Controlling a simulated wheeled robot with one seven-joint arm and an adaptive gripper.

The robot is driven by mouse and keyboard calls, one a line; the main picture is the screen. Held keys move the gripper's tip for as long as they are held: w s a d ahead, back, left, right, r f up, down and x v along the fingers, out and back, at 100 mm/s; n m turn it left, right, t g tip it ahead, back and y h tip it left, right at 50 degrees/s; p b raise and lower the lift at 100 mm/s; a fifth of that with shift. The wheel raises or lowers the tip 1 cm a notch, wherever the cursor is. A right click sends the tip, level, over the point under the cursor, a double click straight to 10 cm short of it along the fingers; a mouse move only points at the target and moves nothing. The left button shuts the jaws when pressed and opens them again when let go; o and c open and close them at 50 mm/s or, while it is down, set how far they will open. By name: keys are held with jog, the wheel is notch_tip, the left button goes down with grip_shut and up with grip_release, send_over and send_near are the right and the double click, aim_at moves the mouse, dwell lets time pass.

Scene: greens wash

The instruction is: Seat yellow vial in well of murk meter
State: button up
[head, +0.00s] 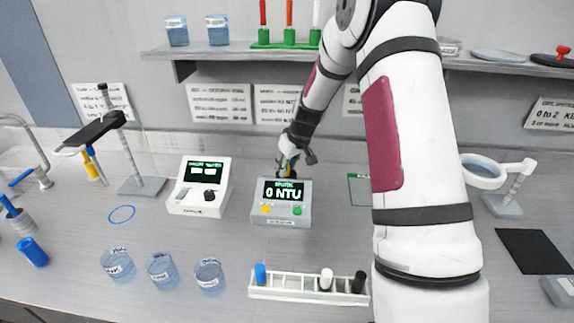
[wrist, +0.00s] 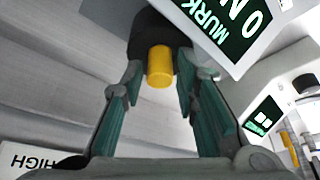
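The murk meter (head: 283,222) is a grey box on the bench with a lit screen reading 0 NTU; its screen also shows in the wrist view (wrist: 232,32). The yellow vial (wrist: 160,66) shows its yellow end between my fingers in the wrist view, in front of a dark round part (wrist: 152,32) beside the screen, which looks like the well. How deep the vial sits cannot be told. My gripper (wrist: 158,72) is open, its green-padded fingers either side of the vial with gaps visible. In the head view my gripper (head: 288,166) is at the meter's back edge.
A white meter (head: 199,205) stands left of the murk meter. A white rack (head: 300,291) with blue, white and black vials lies in front. Several glass beakers (head: 161,271) stand front left. A shelf (head: 230,65) hangs above the bench, and a magnifier (head: 484,172) stands right.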

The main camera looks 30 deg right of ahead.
jog(key=shift+r, duration=0.1)
jog(key=a+v, duration=0.1)
jog(key=v, duration=1.1)
jog(key=s+a+r, duration=1)
jog(key=s+r, duration=0.1)
jog(key=s, duration=0.1)
jog(key=s+a+r, duration=0.1)
jog(key=s+a, duration=0.2)
jog(key=s, duration=0.6)
jog(key=s+a+r+m, duration=0.1)
jog(key=s+a, duration=0.2)
jog(key=s, duration=0.7)
jog(key=shift+s+m+t+h+b, duration=0.25)
jog(key=shift+m+t+h+b, duration=0.05)
jog(key=shift+t, duration=0.1)
